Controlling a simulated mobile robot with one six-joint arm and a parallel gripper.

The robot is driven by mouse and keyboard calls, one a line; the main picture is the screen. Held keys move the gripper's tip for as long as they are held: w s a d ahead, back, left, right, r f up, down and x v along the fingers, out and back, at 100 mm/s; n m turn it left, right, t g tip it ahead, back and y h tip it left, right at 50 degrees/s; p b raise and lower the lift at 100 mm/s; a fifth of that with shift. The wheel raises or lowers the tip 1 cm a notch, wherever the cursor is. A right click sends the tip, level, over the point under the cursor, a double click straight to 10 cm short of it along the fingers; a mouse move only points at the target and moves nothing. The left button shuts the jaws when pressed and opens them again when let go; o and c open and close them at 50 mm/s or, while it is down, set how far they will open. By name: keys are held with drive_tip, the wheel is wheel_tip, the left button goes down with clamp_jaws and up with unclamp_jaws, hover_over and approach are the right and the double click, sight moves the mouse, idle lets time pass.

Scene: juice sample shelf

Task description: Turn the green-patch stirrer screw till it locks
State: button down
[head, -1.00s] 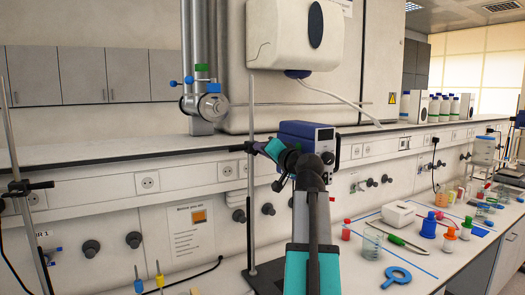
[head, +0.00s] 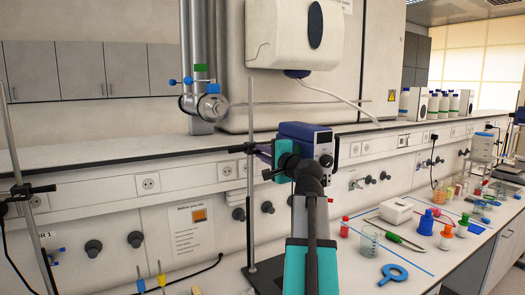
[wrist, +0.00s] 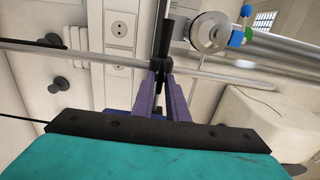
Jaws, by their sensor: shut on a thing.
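The stirrer (head: 305,133), a dark blue box with a pale front, sits beside a tall metal rod (head: 251,110), partly hidden behind my arm. A black clamp (head: 241,148) is on the rod at that height. My gripper (head: 263,152) is left of the stirrer, by the clamp. In the wrist view, the purple fingers of my gripper (wrist: 161,66) are shut on a black screw piece (wrist: 163,38) at the rod (wrist: 225,76). The fingers hide part of the screw. I cannot make out a green patch on it, nor whether it is locked.
Another rod with a clamp (head: 30,189) stands at the left.

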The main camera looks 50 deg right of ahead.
idle(0.3)
drive_tip(key=c, duration=1.8)
unclamp_jaws()
drive_tip(key=shift+s, duration=0.1)
drive_tip(key=b+v, duration=0.4)
drive_tip(key=v, duration=0.9)
drive_tip(key=shift+s, duration=0.35)
